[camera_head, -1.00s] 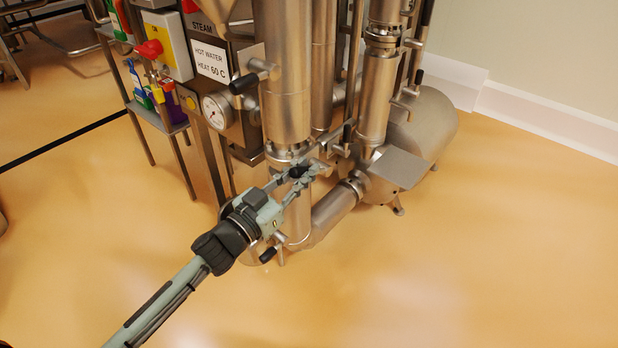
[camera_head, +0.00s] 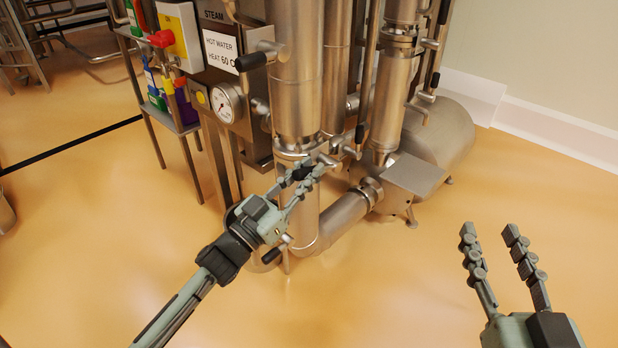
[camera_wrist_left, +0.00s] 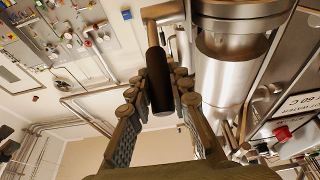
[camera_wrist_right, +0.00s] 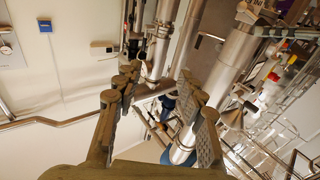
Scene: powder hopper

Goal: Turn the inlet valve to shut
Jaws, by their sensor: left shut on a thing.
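My left gripper (camera_head: 298,176) is shut on a black valve handle (camera_wrist_left: 162,82) low on the front steel pipe. In the left wrist view the dark grip lies between the two fingers, with its metal stem running up to a pipe fitting (camera_wrist_left: 166,14). In the head view the fingers partly hide this handle. No label shows on it, so I cannot tell by name that it is the inlet valve. My right gripper (camera_head: 490,234) is open and empty over bare floor at the right. Its fingers also show apart in the right wrist view (camera_wrist_right: 160,88).
Other black handles stand on the upper pipe (camera_head: 251,62) and near the floor (camera_head: 271,255). A gauge (camera_head: 226,103) and a hot water sign (camera_head: 220,51) are at the left. A steel tank (camera_head: 437,140) stands behind. The floor (camera_head: 400,290) in front is clear.

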